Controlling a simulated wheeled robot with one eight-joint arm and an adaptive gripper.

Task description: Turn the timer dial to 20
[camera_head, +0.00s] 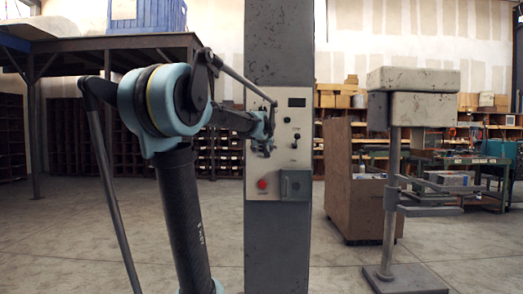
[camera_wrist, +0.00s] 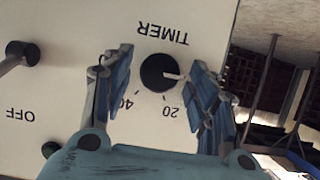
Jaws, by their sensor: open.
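The timer dial (camera_wrist: 158,73) is a round black knob on a pale panel (camera_wrist: 60,90), seen upside down in the wrist view. Its white pointer points to the right in the picture, not in line with the printed 20 (camera_wrist: 170,112) or 40 (camera_wrist: 127,103). The word TIMER (camera_wrist: 163,33) is printed above it in the picture. My gripper (camera_wrist: 161,62) is open, with one blue finger on each side of the dial and visible gaps to it. In the head view my gripper (camera_head: 266,135) is at the panel, and the dial cannot be made out there.
The panel is on a grey column (camera_head: 280,45). It bears a dark display (camera_head: 296,102), a lever switch (camera_head: 296,138), a red button (camera_head: 262,184) and a grey box (camera_head: 295,185). A stand with a box head (camera_head: 412,105) and a brown cabinet (camera_head: 350,190) are to the right.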

